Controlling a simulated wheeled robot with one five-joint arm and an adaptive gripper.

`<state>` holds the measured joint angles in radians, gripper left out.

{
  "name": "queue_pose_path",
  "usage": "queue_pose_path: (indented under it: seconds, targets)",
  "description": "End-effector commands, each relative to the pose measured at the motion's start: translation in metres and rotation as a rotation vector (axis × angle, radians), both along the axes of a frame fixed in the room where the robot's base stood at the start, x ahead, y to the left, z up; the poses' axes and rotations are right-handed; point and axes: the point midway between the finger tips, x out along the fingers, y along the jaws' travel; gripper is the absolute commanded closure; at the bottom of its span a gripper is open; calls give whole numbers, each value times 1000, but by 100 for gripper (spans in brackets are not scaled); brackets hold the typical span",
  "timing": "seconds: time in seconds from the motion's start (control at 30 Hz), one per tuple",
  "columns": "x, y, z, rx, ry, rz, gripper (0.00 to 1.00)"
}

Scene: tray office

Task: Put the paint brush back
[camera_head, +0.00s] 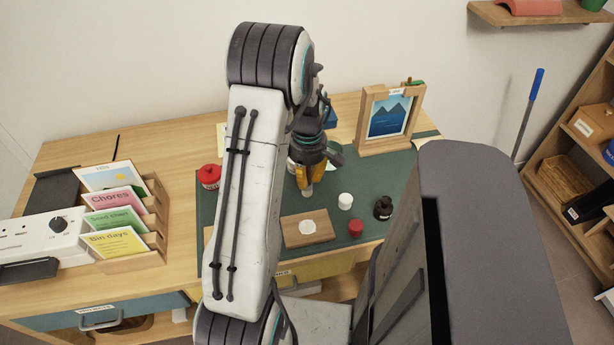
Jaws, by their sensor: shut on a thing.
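My gripper (303,172) is above the dark green mat (242,212) on the wooden desk, pointing down. It is shut on a slim thing that looks like the paint brush (307,190). Only a pale end shows below the fingers, and the arm hides most of the rest. A wooden block (296,238) with a white round patch lies on the mat, nearer than the gripper. I cannot tell where the brush's holder is.
A white-topped pot (345,201), a red-topped pot (356,228) and a dark bottle (384,208) stand right of the block. A red pot (209,176) is at left. A framed mountain picture (388,117) stands behind. A card rack (152,218) is far left.

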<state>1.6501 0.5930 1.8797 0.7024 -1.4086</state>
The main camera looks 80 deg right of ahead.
Motion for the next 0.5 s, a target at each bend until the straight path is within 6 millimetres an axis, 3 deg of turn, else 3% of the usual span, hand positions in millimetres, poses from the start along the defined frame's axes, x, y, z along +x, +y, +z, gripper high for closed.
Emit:
queue_pose_path:
  seconds: [0.33, 0.37, 0.5]
  targets:
    - [0, 0, -4, -1, 0, 0, 100]
    - [0, 0, -3, -1, 0, 0, 79]
    - [0, 0, -2, 0, 0, 0, 67]
